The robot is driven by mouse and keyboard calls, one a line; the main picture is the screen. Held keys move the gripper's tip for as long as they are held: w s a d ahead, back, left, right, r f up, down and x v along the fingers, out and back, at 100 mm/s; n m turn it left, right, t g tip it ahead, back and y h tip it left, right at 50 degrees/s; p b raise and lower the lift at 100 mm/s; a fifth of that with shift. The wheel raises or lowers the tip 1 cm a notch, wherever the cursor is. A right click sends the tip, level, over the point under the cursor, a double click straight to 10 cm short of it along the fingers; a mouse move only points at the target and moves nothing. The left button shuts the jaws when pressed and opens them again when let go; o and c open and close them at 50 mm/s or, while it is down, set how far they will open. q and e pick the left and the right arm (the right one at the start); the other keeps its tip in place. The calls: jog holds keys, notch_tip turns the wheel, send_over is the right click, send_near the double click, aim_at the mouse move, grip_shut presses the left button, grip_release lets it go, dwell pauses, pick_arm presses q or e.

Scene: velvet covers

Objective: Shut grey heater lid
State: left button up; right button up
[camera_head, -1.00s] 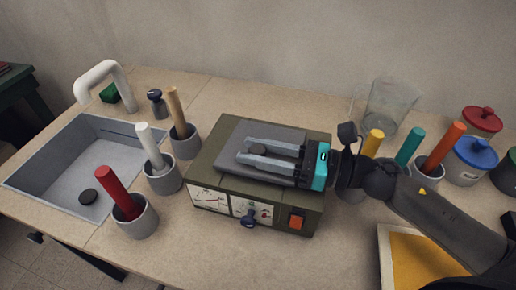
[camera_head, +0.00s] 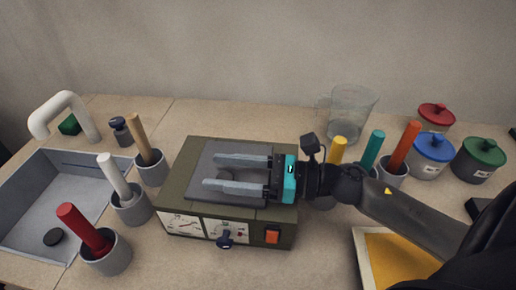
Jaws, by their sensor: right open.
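The heater is an olive-green box with dials and an orange switch on its front (camera_head: 180,225). Its grey lid (camera_head: 245,147) shows as a flat grey panel on top and looks level with the box; I cannot tell whether it is fully seated. My right gripper (camera_head: 212,172) reaches in from the right over the lid. Its two long grey fingers are apart and point left, with nothing seen held between them. The fingers and teal palm hide part of the lid. My left gripper is out of view.
Pots with white (camera_head: 113,172), red (camera_head: 82,228) and tan (camera_head: 138,130) handles stand left of the heater, beside the sink (camera_head: 30,200). A glass beaker (camera_head: 352,108), more handled pots and lidded jars (camera_head: 432,150) stand right. A yellow-filled tray (camera_head: 395,255) lies front right.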

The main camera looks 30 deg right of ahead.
jog(key=v, duration=1.5)
jog(key=shift+s, duration=0.15)
